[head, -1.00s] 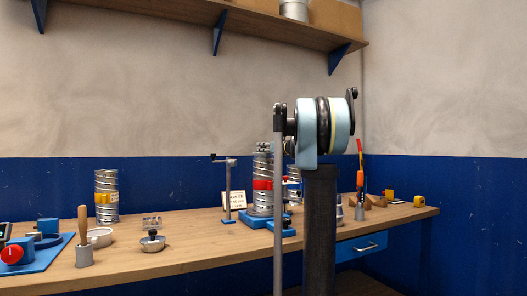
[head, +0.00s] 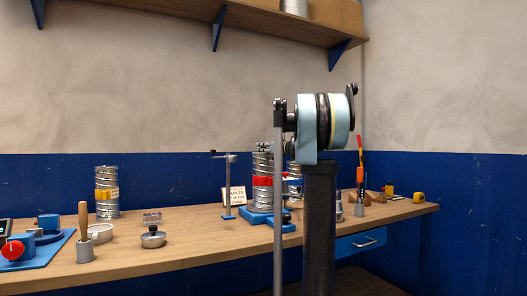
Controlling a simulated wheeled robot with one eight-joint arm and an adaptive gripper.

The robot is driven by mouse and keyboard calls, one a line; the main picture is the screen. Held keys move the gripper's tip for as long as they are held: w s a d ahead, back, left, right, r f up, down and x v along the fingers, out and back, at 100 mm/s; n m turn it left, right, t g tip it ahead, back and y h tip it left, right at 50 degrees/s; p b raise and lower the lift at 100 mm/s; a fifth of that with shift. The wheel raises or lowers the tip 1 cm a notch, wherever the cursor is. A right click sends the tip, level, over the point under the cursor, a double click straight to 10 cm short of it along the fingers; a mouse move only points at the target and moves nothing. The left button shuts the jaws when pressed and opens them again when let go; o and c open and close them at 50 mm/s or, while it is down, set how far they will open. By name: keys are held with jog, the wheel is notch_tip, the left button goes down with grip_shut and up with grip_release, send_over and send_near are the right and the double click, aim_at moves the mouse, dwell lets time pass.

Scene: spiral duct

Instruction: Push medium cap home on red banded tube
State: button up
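The red banded tube (head: 262,168) is a ridged metal spiral duct standing upright in a blue base (head: 258,216) on the bench, just left of my arm. Its red band (head: 263,181) shows at mid height. Small dark and greenish parts (head: 264,147) sit at its top edge; I cannot tell whether they are a cap or part of my gripper. A round metal piece with a dark knob (head: 153,239) lies on the bench to the left and looks like a cap; its size is unclear. My gripper cannot be made out; my arm blocks the area right of the tube.
A yellow banded tube (head: 107,193) stands at the left. A metal stand (head: 228,190) and a small sign (head: 237,196) are left of the red banded tube. A wooden-handled tool (head: 84,235) and blue fixture (head: 45,250) are at the front left. Bare bench lies between.

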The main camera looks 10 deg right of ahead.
jog(key=o, duration=0.4)
jog(key=v, duration=1.2)
jog(key=shift+f, duration=0.1)
